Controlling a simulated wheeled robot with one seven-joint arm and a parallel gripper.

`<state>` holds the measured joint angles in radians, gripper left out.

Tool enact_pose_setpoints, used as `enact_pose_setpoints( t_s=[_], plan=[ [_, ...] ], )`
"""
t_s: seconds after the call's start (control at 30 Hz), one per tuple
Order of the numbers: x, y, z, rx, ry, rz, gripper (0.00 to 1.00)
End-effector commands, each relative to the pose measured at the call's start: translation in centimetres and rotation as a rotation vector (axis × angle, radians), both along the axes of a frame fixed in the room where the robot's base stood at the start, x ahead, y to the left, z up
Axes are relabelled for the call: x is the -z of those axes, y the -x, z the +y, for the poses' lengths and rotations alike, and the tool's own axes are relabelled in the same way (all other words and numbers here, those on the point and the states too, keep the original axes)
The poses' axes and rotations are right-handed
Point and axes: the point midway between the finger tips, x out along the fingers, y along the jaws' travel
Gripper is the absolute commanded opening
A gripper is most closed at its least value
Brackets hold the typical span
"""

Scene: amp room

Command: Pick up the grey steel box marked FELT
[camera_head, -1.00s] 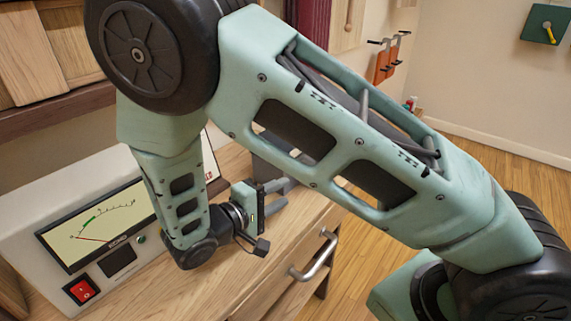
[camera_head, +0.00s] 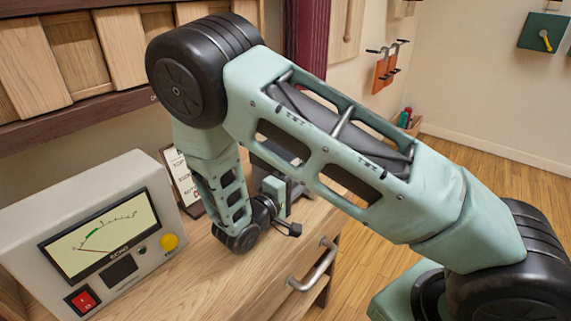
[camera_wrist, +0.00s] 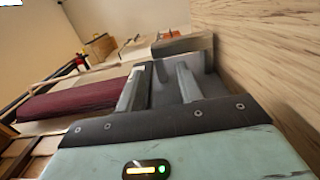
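A grey box (camera_wrist: 182,44) lies just ahead of my fingertips in the wrist view. No marking on it can be read. In the head view, a dark grey shape (camera_head: 262,166) on the wooden bench, mostly hidden behind my arm, looks like the same box. My gripper (camera_wrist: 167,68) has its two fingers apart, with a gap between them. I cannot tell whether either finger touches the box. In the head view my gripper (camera_head: 284,190) is low over the bench and partly hidden by my own wrist.
A pale meter box (camera_head: 150,215) with a dial, red switch and yellow knob stands left of my arm. A small sign (camera_head: 183,185) stands behind my forearm. The bench (camera_head: 235,285) has a drawer handle (camera_head: 315,265) at its front. Floor is clear at right.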

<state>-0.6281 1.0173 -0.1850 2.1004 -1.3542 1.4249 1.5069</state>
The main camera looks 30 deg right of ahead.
Motion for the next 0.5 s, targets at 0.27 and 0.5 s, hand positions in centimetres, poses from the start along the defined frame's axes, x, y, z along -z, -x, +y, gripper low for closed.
enact_pose_setpoints(
  t_s=[0.27,0.5],
  plan=[
    [-0.01,-0.54,-1.64,-0.001,0.0,-0.001,0.36],
    [-0.01,-0.52,-1.61,-0.001,0.0,-0.001,0.06]
  ],
)
